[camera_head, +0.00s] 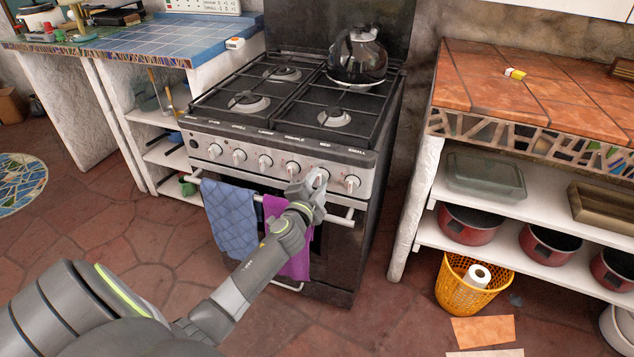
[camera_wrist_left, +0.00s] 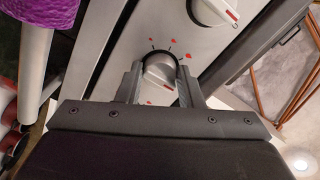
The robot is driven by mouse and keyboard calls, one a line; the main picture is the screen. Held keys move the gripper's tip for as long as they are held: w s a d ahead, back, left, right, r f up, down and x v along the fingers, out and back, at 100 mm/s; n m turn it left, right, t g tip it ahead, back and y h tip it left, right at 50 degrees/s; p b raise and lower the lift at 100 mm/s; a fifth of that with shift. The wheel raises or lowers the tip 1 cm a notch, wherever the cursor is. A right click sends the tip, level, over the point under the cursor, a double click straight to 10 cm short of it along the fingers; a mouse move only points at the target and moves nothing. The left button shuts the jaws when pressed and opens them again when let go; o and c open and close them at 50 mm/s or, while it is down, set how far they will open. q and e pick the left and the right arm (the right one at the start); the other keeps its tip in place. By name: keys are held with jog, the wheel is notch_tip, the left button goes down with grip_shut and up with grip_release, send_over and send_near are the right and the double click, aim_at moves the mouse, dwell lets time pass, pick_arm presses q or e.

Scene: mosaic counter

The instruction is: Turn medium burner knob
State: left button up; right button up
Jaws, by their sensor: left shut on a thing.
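The black and steel stove (camera_head: 345,215) has a row of silver knobs along its sloped front panel. My left gripper (camera_head: 316,184) is at the fifth knob from the left, under a label that seems to read MED. In the left wrist view this medium burner knob (camera_wrist_left: 157,70) sits between the two dark fingers of my left gripper (camera_wrist_left: 160,82), which is shut on it. Red marks ring the knob. The neighbouring knob (camera_head: 352,184), under SMALL, also shows in the left wrist view (camera_wrist_left: 214,10), clear of the fingers. My right gripper is out of view.
A blue towel (camera_head: 231,219) and a purple towel (camera_head: 294,262) hang on the oven handle, close to my left arm. A kettle (camera_head: 358,58) stands on the back right burner. A tiled counter (camera_head: 490,75) with shelves is at the right. The floor before the stove is open.

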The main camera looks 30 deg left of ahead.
pick_arm(q)
jog(key=shift+f, duration=0.1)
jog(key=o, duration=1)
jog(key=shift+c, duration=0.2)
jog(key=shift+s, duration=0.1)
jog(key=shift+s+d, duration=0.15)
jog(key=shift+s, duration=0.15)
jog(key=v, duration=1.6)
jog(key=shift+s+d, duration=0.2)
jog(key=shift+s, duration=0.1)
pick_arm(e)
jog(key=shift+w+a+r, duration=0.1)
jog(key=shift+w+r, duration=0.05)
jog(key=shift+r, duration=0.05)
